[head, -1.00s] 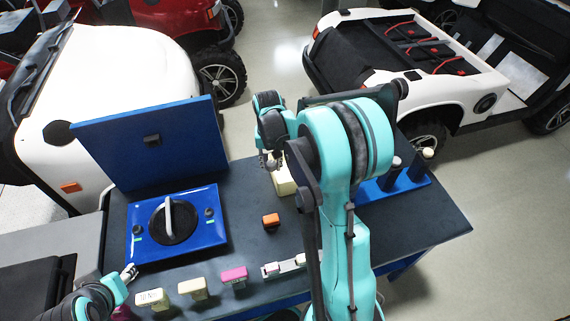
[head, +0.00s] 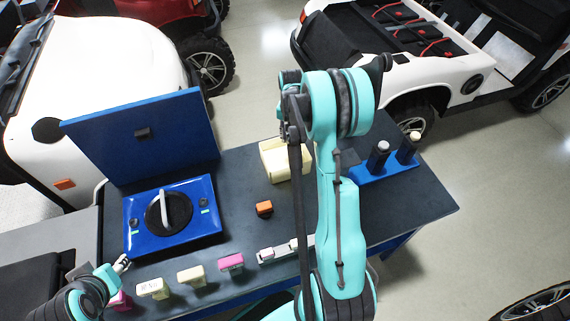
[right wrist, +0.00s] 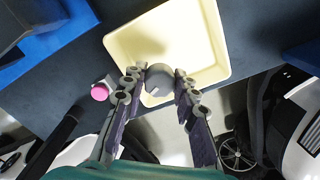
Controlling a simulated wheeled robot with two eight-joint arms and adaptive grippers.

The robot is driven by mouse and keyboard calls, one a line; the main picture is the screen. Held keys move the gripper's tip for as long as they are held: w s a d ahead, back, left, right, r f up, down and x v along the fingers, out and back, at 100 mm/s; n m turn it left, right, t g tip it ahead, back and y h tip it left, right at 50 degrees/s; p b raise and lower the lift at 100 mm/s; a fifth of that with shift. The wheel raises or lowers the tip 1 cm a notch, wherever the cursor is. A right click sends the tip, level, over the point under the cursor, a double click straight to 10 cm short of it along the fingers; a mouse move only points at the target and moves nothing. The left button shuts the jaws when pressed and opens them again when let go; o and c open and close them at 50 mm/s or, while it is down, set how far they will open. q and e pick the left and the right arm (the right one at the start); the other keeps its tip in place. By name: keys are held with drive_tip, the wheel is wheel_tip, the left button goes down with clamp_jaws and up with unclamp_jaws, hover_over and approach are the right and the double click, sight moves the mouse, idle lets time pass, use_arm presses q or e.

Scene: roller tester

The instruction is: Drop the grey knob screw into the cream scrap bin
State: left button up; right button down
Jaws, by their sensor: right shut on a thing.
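The cream scrap bin (head: 270,168) stands on the dark table, partly hidden behind my right arm. Its pale floor (right wrist: 180,30) shows in the right wrist view. My right gripper (right wrist: 160,83) is shut on the grey knob screw (right wrist: 158,74), which shows in front of the bin's near edge as seen from the wrist. The screw cannot be made out in the head view, where the right gripper (head: 293,134) is beside and above the bin. My left gripper (head: 122,264) is at the lower left, near the blue tester's front corner; its fingers are too small to judge.
The blue tester (head: 205,225) with its round dial and raised blue panel (head: 140,150) stands left. An orange block (head: 264,208) lies before the bin. Several small blocks line the front edge. A blue holder (head: 372,176) with dark cylinders stands right.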

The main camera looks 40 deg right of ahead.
drive_tip(key=shift+f, duration=0.35)
drive_tip(key=c, duration=1.1)
unclamp_jaws()
drive_tip(key=shift+r, duration=0.15)
wheel_tip(320, 180, up, 12)
